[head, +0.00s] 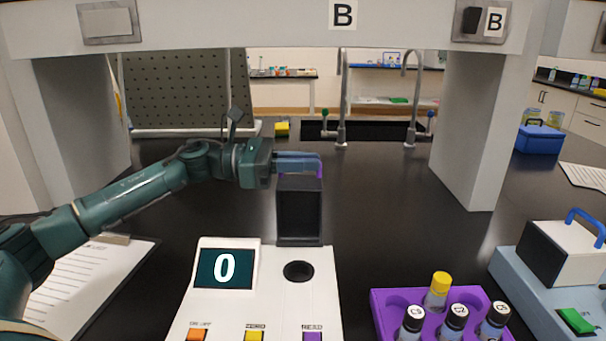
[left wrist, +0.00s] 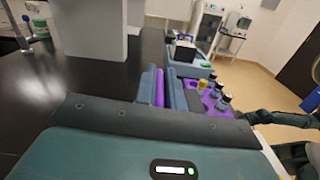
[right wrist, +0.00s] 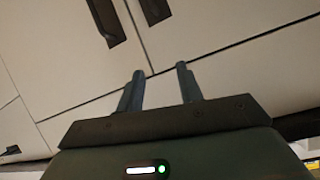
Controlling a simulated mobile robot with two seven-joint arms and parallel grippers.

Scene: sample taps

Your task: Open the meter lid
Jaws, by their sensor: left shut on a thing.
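The white meter (head: 222,312) stands on the bench with its display reading 0 and a dark round well (head: 298,271) uncovered. Its dark lid (head: 299,215) stands upright behind the well, at the meter's back edge. My left gripper (head: 312,164) is at the top of the lid, shut on the lid's purple tab (head: 319,172). In the left wrist view, the purple tab (left wrist: 160,90) shows between the two fingers. My right gripper (right wrist: 160,88) is open and empty, in front of pale cabinet fronts, and is out of the head view.
A purple rack (head: 382,312) with several capped vials stands right of the meter. A pale blue device with a white box (head: 562,252) and blue handle is at the far right. A clipboard (head: 90,272) lies at left. Grey posts and an overhead beam frame the bench.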

